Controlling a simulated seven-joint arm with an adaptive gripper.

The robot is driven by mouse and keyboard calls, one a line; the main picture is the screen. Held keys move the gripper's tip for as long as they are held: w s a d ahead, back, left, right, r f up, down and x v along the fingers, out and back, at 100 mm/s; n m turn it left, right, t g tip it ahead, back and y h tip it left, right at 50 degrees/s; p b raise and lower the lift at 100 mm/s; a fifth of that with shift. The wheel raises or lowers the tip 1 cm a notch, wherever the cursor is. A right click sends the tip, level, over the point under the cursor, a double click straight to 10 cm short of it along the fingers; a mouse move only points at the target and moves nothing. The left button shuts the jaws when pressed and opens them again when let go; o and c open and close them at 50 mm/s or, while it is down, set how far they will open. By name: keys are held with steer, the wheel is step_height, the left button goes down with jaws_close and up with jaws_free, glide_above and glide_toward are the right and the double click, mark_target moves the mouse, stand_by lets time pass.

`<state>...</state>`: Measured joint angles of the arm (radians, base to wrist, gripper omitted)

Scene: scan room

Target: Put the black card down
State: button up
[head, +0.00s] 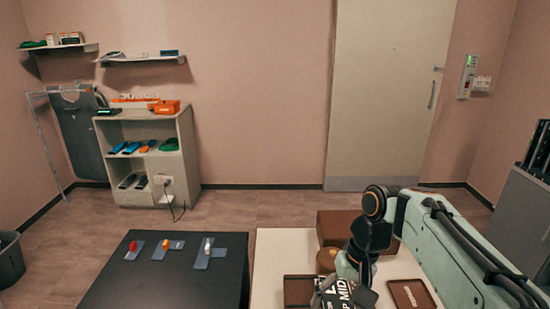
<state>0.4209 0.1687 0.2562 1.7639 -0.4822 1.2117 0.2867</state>
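My gripper (326,288) is at the bottom edge of the head view, over the pale table (278,255). It appears shut on a black card (345,297) with white lettering, which looks tilted. The lower part of the card and of the fingers is cut off by the picture's edge, and my wrist covers some of the rest. I cannot tell how far the card is above the table top.
A brown tray (297,290) lies left of the card, a brown lettered tray (412,293) right. A round brown container (327,258) and a brown box (330,222) stand behind. A black table (165,286) with several small items is at left.

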stand_by(0.7)
